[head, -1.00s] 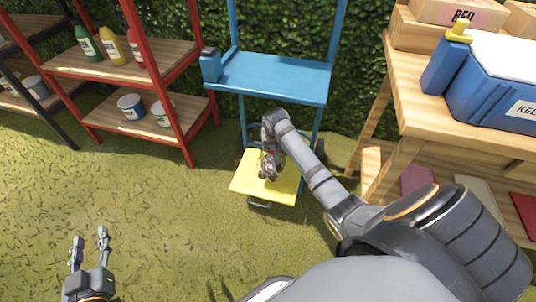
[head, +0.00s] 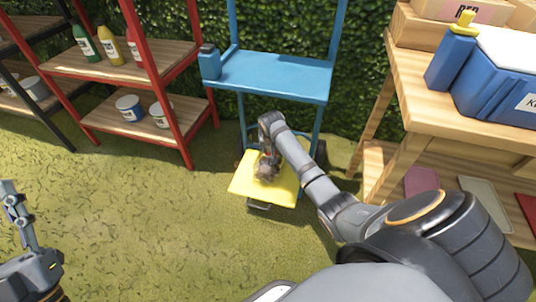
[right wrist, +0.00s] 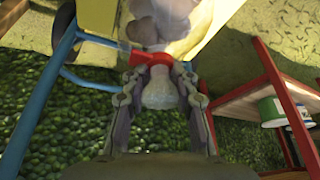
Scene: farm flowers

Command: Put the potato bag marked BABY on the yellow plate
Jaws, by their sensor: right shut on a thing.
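My right gripper (head: 267,168) is low over the yellow plate (head: 283,190) of the blue cart. In the right wrist view its fingers (right wrist: 160,85) are shut on the gathered neck of a pale bag (right wrist: 165,20), at a red tie. No marking on the bag can be read. The gripper hides most of the bag in the head view, so I cannot tell whether it touches the plate. Part of the yellow plate (right wrist: 97,14) shows beside the bag in the right wrist view. My left gripper (head: 14,205) is at the left edge, partly cut off, fingers apart and empty.
The blue cart (head: 270,75) has an upper shelf above the plate. A red-framed shelf (head: 105,55) with bottles and tubs stands left. A wooden table (head: 425,95) with a blue cooler (head: 490,85) stands right. The grass in front is clear.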

